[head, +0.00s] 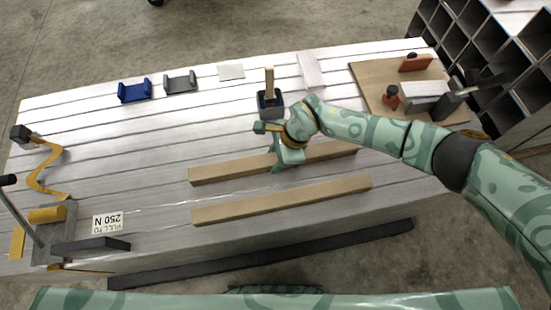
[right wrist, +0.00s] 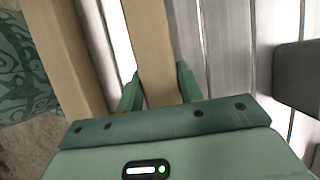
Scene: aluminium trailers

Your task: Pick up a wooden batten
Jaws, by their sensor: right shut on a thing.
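Two long wooden battens lie roughly parallel on the slatted aluminium trailer bed (head: 150,150). The farther batten (head: 225,172) is partly covered by my right gripper (head: 285,160). The nearer batten (head: 285,200) lies free on the bed. In the right wrist view, the two green fingers (right wrist: 160,88) stand on either side of the farther batten (right wrist: 150,45), shut on it. The nearer batten (right wrist: 68,55) shows to its left there. Whether the held batten touches the bed is hard to tell. My left gripper is not in view.
A dark holder with an upright wooden piece (head: 270,101) stands just beyond my right gripper. Blue (head: 135,91) and grey (head: 180,83) brackets lie at the back. A board with a clamp (head: 372,77) is at right.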

